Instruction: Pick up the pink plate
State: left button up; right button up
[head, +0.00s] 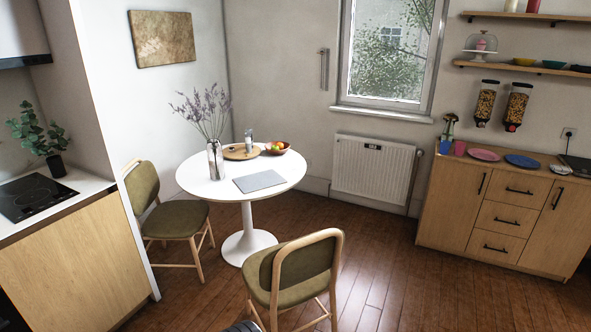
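The pink plate (484,155) lies flat on top of the wooden sideboard (505,188) at the right of the head view. It is between a pink cup (460,147) on its left and a blue plate (522,161) on its right. Nothing covers the pink plate. Neither of my grippers can be made out in the head view. A small dark grey shape shows at the bottom edge, too cut off to identify.
A round white table (207,183) with a vase, tray, fruit bowl and laptop stands left of centre. Two green chairs (290,275) (170,217) stand around it. Food dispensers (485,103) and shelves (520,67) hang above the sideboard. Floor before the sideboard is clear.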

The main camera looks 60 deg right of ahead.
aim_at(482, 154)
jog(key=k+l+z, duration=0.2)
jog(key=l, duration=0.85)
jog(key=k+l+z, duration=0.15)
jog(key=l, duration=0.95)
jog(key=l+z, duration=0.2)
jog(key=l, duration=0.9)
jog(key=l+z, duration=0.1)
jog(key=l, duration=0.45)
jog(key=i+l+z, duration=0.1)
jog(key=l, duration=0.45)
jog(key=i+l+z, duration=0.1)
jog(key=i+l, duration=0.3)
jog(key=i+l+z, duration=0.15)
jog(key=i+l, duration=0.2)
jog(key=i, duration=0.15)
jog(key=z, duration=2.7)
